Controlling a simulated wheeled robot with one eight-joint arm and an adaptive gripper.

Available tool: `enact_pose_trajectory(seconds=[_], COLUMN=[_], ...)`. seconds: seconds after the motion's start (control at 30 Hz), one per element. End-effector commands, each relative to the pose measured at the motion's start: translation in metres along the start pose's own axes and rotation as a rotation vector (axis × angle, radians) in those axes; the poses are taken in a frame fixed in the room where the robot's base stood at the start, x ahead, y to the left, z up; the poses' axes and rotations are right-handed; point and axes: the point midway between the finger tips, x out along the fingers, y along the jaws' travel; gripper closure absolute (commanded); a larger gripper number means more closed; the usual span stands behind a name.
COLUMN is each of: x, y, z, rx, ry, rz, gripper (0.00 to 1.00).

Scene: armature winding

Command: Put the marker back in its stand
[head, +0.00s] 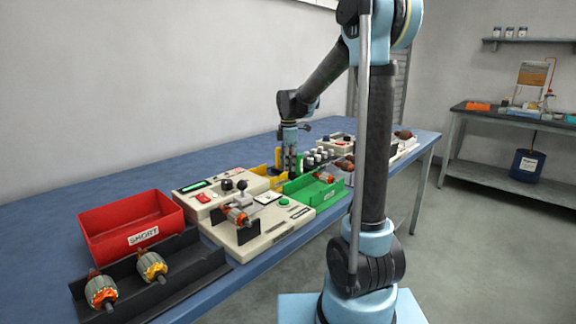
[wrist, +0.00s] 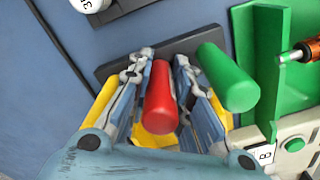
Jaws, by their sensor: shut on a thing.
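A red marker (wrist: 160,98) stands between the two fingers of my gripper (wrist: 162,62) in the wrist view, and the fingers are shut on it. A green marker (wrist: 228,78) is just right of the right finger, apart from the red one. A dark bar-shaped stand (wrist: 112,69) lies behind both markers. The green marker's far end meets it. I cannot tell whether the red marker's far end is seated in the stand or just above it.
A green bin (head: 318,191) holding an armature is close to the right of the gripper; its wall (wrist: 268,60) is near the green marker.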

Motion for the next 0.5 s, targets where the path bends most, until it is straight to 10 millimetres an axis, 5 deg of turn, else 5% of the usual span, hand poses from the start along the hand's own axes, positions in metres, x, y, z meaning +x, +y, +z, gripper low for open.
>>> enact_pose_trajectory(seconds=[0.23, 0.27, 0.37, 0.5], x=[0.0003, 0.0003, 0.0003, 0.0003], y=[0.0001, 0.0001, 0.0001, 0.0001], z=[0.0001, 0.0001, 0.0002, 0.0002], rx=[0.0, 0.0, 0.0, 0.0], ry=[0.0, 0.0, 0.0, 0.0], rz=[0.0, 0.0, 0.0, 0.0], gripper=[1.0, 0.79, 0.58, 0.58])
